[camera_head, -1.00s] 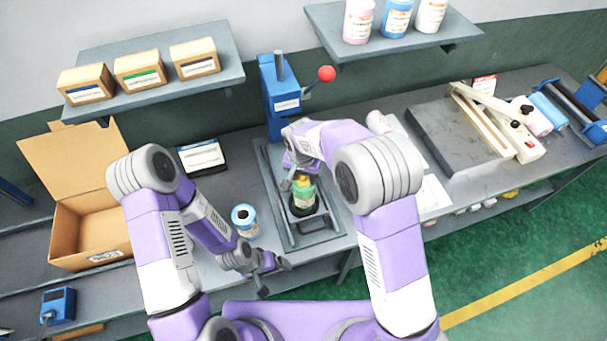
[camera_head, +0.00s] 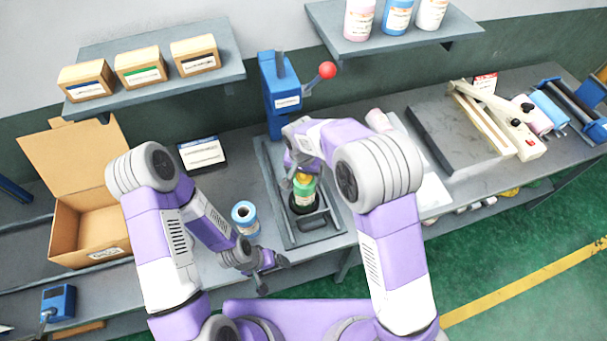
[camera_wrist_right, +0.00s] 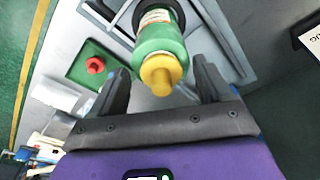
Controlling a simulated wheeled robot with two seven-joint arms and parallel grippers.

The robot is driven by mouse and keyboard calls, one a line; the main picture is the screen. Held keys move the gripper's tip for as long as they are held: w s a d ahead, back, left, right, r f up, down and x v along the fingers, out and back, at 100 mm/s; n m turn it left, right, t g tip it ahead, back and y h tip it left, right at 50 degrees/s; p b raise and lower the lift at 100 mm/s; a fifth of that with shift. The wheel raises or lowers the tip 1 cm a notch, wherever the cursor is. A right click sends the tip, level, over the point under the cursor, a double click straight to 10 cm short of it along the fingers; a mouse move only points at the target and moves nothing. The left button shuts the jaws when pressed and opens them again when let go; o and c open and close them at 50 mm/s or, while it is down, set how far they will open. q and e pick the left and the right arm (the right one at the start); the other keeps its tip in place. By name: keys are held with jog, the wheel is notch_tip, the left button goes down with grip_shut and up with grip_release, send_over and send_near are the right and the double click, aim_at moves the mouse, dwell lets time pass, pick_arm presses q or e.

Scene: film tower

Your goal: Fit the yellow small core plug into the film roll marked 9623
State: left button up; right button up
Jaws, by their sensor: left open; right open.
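A green film roll (camera_head: 306,194) stands upright in a black ring holder (camera_head: 303,207) on the press base. The yellow plug (camera_head: 304,179) sits at its top end; it also shows in the right wrist view (camera_wrist_right: 160,72). I cannot tell how deep it sits. The roll's marking is too small to read. My right gripper (camera_head: 299,173) is open, with its fingers (camera_wrist_right: 161,66) on either side of the plug and a gap to each side. My left gripper (camera_head: 275,276) is open and empty near the bench's front edge.
A blue press (camera_head: 281,95) with a red-knobbed lever stands behind the roll. A blue-labelled roll (camera_head: 245,218) stands to the left, near an open carton (camera_head: 92,232). A red plug (camera_wrist_right: 95,65) lies on a green pad. Shelves hang above.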

jog(key=shift+r+p, duration=0.55)
jog(key=shift+r, duration=0.1)
jog(key=r+p, duration=0.1)
jog(key=r, duration=0.1)
jog(key=r+p, duration=0.1)
jog(key=r, duration=0.1)
jog(key=s+r+p, duration=0.1)
jog(key=r+p, duration=0.1)
jog(key=shift+a+r, duration=0.15)
jog(key=shift+r, duration=0.1)
pick_arm(q)
jog(key=r, duration=0.4)
jog(key=shift+s+d+r, duration=0.15)
jog(key=shift+s, duration=0.25)
